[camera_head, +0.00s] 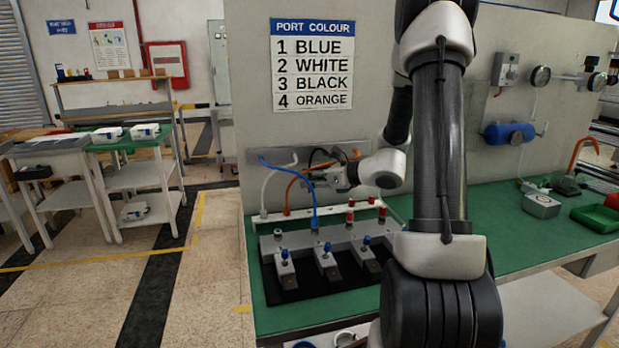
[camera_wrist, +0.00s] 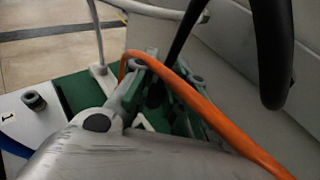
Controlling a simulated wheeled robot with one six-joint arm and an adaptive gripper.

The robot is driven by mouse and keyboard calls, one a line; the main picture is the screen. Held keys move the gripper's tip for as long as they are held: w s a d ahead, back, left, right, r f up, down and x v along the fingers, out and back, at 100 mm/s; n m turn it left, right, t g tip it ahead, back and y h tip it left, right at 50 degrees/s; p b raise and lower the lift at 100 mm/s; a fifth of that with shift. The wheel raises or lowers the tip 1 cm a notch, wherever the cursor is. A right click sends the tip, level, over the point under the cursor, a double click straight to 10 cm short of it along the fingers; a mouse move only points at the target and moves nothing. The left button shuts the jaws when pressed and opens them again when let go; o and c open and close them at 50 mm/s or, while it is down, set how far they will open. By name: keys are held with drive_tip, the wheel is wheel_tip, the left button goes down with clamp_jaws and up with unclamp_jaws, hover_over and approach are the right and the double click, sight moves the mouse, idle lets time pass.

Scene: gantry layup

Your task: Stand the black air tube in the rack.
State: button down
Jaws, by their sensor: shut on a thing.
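My gripper (camera_head: 322,178) is shut on the black air tube above the back of the green bench. The black tube (camera_head: 319,153) shows as a dark arch by the gripper. In the wrist view the black tube (camera_wrist: 183,35) rises from between the fingers (camera_wrist: 150,92), and a thick black loop (camera_wrist: 272,60) hangs at the right with a free end. The white rack (camera_head: 335,210) runs along the bench behind the grey port block. A white tube (camera_head: 265,190) and an orange tube (camera_head: 287,195) have their lower ends at the rack's left part.
The orange tube (camera_wrist: 215,115) crosses close in front of the fingers in the wrist view. A blue tube (camera_head: 314,200) comes down to the port block (camera_head: 300,240). Red-topped fittings (camera_head: 350,217) stand to the right. The wall panel is close behind.

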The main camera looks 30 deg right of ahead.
drive_tip(key=shift+f, duration=2.65)
drive_tip(key=shift+f, duration=0.9)
drive_tip(key=shift+r, duration=0.55)
drive_tip(key=shift+f, duration=0.7)
idle(0.6)
drive_tip(key=c, duration=1.3)
unclamp_jaws()
drive_tip(key=v, duration=1.2)
drive_tip(key=shift+a+r, duration=0.1)
